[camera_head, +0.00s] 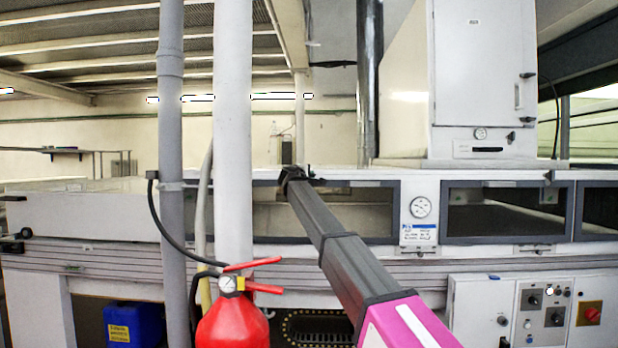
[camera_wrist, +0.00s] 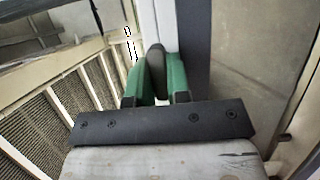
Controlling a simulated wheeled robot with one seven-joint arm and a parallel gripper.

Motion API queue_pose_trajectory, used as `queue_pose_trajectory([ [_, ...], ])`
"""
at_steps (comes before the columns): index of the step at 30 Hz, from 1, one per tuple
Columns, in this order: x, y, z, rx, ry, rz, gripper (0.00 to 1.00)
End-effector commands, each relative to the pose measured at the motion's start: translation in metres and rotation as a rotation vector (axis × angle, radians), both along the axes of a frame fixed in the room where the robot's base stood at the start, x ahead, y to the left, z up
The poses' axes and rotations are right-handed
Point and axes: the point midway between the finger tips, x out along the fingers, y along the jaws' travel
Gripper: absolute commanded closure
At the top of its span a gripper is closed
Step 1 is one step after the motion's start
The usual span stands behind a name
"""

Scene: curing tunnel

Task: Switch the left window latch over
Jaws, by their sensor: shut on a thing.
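The left window (camera_head: 340,183) is a dark-framed pane in the white tunnel housing. My gripper (camera_head: 292,174) reaches to the top edge of its frame, and the left latch is hidden behind it in the head view. In the wrist view, the green fingers of my gripper (camera_wrist: 155,88) are shut on the left window latch (camera_wrist: 155,58), a dark rounded handle. It stands between the fingers, in front of a white strip and a dark grey frame bar. The latch's base is hidden.
A red fire extinguisher (camera_head: 233,322) and two upright pipes (camera_head: 233,130) stand left of my arm. A gauge (camera_head: 421,207) separates the left window from the right window (camera_head: 505,240). A control panel (camera_head: 545,312) is at lower right.

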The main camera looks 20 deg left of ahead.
Motion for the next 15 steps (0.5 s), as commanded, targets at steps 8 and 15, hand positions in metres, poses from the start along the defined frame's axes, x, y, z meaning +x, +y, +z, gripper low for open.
queue_pose_trajectory([
  [8, -0.0005, -0.0006, -0.0020, -0.137, -0.031, -0.001, 1.00],
  [15, -0.0007, -0.0015, -0.0025, -0.344, -0.081, -0.001, 1.00],
])
